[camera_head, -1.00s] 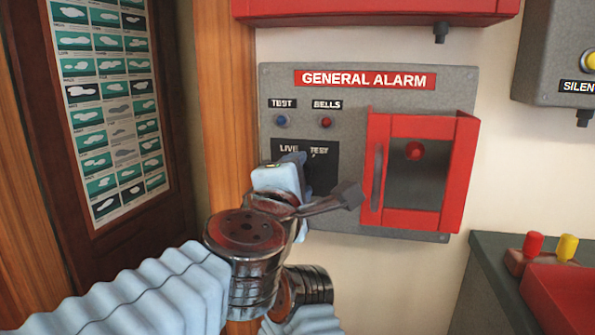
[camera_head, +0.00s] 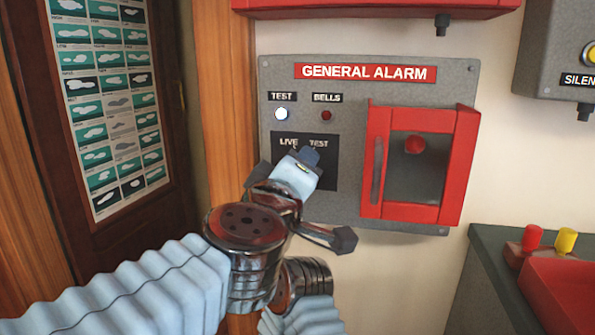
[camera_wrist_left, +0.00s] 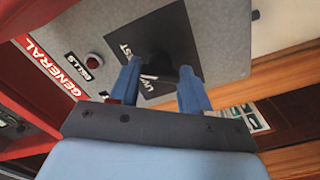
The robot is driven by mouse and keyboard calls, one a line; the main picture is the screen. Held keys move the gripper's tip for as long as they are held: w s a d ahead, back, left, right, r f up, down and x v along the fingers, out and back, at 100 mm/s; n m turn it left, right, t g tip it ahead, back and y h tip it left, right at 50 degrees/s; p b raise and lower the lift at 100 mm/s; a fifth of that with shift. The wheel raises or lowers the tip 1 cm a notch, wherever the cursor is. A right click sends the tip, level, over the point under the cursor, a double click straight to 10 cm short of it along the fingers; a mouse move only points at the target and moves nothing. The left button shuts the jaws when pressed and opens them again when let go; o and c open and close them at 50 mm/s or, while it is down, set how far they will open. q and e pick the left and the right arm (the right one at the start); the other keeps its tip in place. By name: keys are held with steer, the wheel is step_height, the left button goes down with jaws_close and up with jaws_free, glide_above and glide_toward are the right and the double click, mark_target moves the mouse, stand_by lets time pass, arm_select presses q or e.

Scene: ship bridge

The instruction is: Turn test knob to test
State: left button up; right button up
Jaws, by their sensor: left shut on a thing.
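The grey general alarm panel (camera_head: 350,88) is on the wall. Its black plate (camera_head: 325,175) is marked LIVE at left and TEST at right. My left gripper (camera_head: 308,156) is in front of this plate, rolled so its fingers tilt up toward TEST. The test knob is hidden behind the gripper in the head view. In the left wrist view the dark knob (camera_wrist_left: 160,66) sits between the two blue fingers, and the gripper is shut on it. The BELLS lamp (camera_head: 326,115) is dark red. My right gripper is out of view.
A red box frame (camera_head: 455,165) around a red button (camera_head: 414,145) stands out from the panel just right of the gripper. A wooden post (camera_head: 228,100) is at left. A counter (camera_head: 482,262) with red and yellow knobs is at lower right.

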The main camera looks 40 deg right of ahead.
arm_select(q)
steer(key=shift+f, duration=0.15)
stand_by(0.4)
steer(key=o, duration=1.1)
steer(key=shift+c, duration=0.2)
steer(key=v, duration=1.4)
steer(key=shift+w, duration=0.1)
